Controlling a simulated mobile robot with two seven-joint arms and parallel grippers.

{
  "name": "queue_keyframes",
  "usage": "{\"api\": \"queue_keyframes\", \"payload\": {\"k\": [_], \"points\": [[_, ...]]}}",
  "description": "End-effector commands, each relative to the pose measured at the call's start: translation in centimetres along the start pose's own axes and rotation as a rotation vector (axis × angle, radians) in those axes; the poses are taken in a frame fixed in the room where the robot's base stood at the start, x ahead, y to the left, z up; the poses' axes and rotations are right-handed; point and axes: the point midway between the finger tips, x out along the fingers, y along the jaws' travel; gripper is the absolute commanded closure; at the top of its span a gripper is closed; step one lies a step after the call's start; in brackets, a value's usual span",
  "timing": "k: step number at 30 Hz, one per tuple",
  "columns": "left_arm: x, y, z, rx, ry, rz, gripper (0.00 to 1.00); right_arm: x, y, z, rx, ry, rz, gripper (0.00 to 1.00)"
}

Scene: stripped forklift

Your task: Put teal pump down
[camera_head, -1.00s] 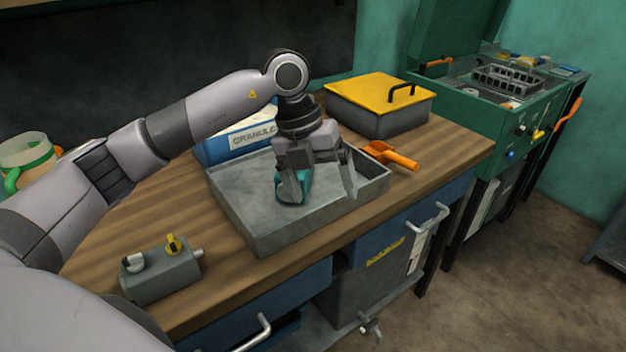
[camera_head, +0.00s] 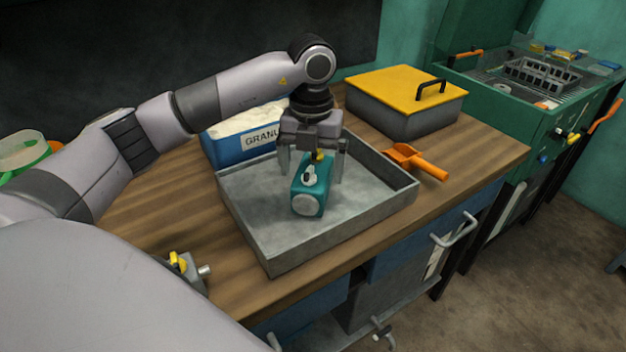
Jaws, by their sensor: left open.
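The teal pump (camera_head: 311,188) sits in the grey metal tray (camera_head: 335,245) on the wooden bench. It has a pale round face at the front and white and yellow fittings on top. My left gripper (camera_head: 312,172) is directly above and around the pump, pointing down. Its fingers are spread apart on either side of the pump, and I see a gap between the right finger and the pump. Whether the left finger touches it I cannot tell. My right gripper is not in view.
An orange scoop (camera_head: 418,161) and a yellow-lidded grey box (camera_head: 405,100) lie to the right. A grey pump (camera_head: 195,273) is at the front left, partly hidden by my arm. Bare bench (camera_head: 165,205) shows left of the tray.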

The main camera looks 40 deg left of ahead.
Motion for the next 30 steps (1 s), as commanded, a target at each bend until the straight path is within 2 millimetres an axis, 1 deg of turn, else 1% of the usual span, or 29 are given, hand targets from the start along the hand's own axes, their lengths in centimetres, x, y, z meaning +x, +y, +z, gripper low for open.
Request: {"api": "queue_keyframes", "payload": {"k": [3,6,9,15,17,18,20,21,24,25,30], "points": [[1.9,-0.1,-0.2,0.000,0.003,0.002,0.06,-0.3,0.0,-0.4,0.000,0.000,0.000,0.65],[3.0,-0.1,-0.2,-0.001,0.002,0.001,0.06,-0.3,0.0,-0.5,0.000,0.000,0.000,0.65],[3.5,-0.1,-0.1,-0.001,0.000,0.001,0.06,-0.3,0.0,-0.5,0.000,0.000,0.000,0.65],[3.5,-0.2,-0.1,0.000,-0.001,0.000,0.06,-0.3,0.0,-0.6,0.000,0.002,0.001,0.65],[3.5,-0.2,-0.1,0.000,0.000,0.000,0.26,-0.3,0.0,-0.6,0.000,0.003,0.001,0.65],[3.5,-0.2,-0.1,0.000,0.000,0.000,0.39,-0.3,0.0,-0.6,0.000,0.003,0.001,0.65],[3.5,-0.2,-0.1,0.000,0.000,0.000,0.58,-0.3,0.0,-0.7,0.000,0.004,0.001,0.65],[3.5,-0.2,-0.1,0.000,0.000,0.000,0.72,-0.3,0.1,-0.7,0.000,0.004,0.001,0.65],[3.5,-0.2,-0.1,0.000,0.000,0.000,1.00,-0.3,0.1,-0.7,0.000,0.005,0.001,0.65],[3.2,-0.2,0.0,0.000,-0.004,-0.004,1.00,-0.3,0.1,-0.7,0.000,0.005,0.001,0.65],[3.2,-0.2,0.0,0.000,-0.004,-0.004,1.00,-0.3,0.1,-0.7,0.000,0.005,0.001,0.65]]}}
